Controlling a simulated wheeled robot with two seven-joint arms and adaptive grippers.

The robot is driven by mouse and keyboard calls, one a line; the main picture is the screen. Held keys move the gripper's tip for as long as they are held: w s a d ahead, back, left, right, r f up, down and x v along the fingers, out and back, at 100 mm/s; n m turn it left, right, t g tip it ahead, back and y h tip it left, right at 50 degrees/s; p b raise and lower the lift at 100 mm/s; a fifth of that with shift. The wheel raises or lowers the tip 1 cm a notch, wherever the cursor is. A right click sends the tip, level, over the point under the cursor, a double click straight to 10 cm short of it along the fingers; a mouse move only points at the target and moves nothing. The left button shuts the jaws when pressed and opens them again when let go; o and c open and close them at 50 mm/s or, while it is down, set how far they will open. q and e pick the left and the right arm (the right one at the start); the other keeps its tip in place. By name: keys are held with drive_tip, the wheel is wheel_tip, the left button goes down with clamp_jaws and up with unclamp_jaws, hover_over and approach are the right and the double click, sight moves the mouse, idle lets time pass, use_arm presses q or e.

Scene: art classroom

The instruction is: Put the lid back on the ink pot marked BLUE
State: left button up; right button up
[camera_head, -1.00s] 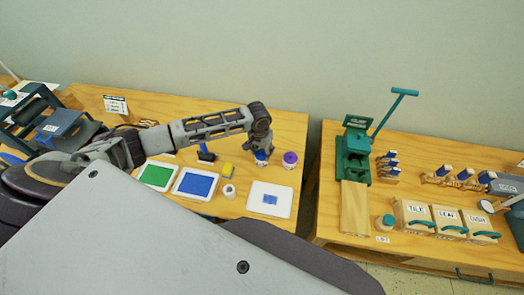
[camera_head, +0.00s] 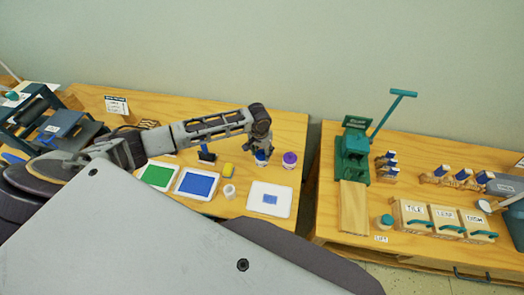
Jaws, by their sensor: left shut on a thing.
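My left gripper (camera_head: 260,146) points down at a small white pot with blue on it (camera_head: 261,160), on the left table. It is shut on a small blue thing, apparently the lid, at the top of that pot. The fingers hide most of it, and I cannot tell whether the lid is seated or just above the rim. Any lettering on the pot is too small to read. A pot with a purple lid (camera_head: 290,159) stands just to its right. My right gripper is out of view.
A small white open pot (camera_head: 229,191), a yellow block (camera_head: 228,170), a green pad (camera_head: 157,175), a blue pad (camera_head: 197,184) and a white sheet with a blue print (camera_head: 282,204) lie nearby. A gap separates the right table (camera_head: 330,215), with its green press (camera_head: 353,157).

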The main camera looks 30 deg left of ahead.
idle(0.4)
use_arm(q)
drive_tip(key=o, duration=0.8)
drive_tip(key=o, duration=0.5)
drive_tip(key=shift+c, duration=0.2)
drive_tip(key=shift+r, duration=0.2)
drive_tip(key=shift+r, duration=3.3)
drive_tip(key=shift+c, duration=0.2)
